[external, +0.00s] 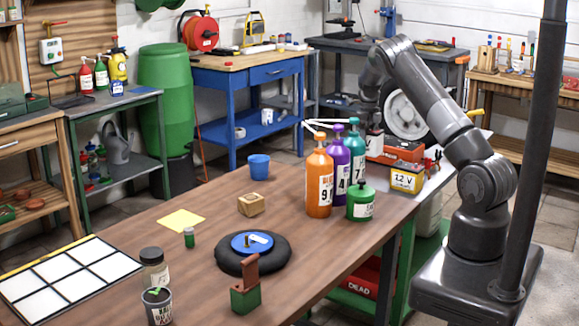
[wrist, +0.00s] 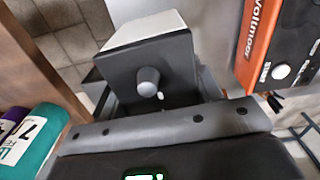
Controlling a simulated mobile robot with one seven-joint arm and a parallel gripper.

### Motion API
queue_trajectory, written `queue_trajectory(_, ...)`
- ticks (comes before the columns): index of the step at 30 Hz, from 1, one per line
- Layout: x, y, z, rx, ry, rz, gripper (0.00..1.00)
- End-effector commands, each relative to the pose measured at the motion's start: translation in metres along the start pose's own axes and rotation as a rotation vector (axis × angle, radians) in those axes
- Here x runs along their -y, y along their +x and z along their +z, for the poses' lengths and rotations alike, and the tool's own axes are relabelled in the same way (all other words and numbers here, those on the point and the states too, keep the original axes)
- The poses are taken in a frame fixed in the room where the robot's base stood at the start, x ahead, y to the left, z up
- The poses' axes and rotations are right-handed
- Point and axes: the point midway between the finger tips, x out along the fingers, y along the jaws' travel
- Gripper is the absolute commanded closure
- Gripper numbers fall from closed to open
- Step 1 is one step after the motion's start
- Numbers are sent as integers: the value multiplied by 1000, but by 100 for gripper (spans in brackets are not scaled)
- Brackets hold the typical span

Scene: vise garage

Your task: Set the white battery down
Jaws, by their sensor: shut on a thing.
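The white battery (wrist: 143,27) fills the upper middle of the wrist view, with a white side, a dark grey end face and a round grey knob on it. My gripper (wrist: 152,92) is shut on it, with dark finger parts on both sides. In the external view my gripper (external: 372,118) is at the far end of the workbench, behind the bottles. The battery (external: 375,144) shows below it, partly hidden by the teal bottle. I cannot tell whether its underside touches a surface.
An orange-red voltmeter (external: 396,149) stands close right of the battery, also in the wrist view (wrist: 262,45). A yellow 12 V battery (external: 407,180) sits in front of it. Orange (external: 319,185), purple (external: 338,165) and teal (external: 355,152) bottles stand left. A red DEAD bin (external: 360,280) is below.

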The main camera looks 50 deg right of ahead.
Motion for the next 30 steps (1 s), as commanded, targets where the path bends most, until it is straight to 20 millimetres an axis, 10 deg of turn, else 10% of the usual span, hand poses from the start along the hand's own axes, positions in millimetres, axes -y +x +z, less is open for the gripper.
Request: queue_trajectory(30,-244,-54,120,12,-1869,16,99)
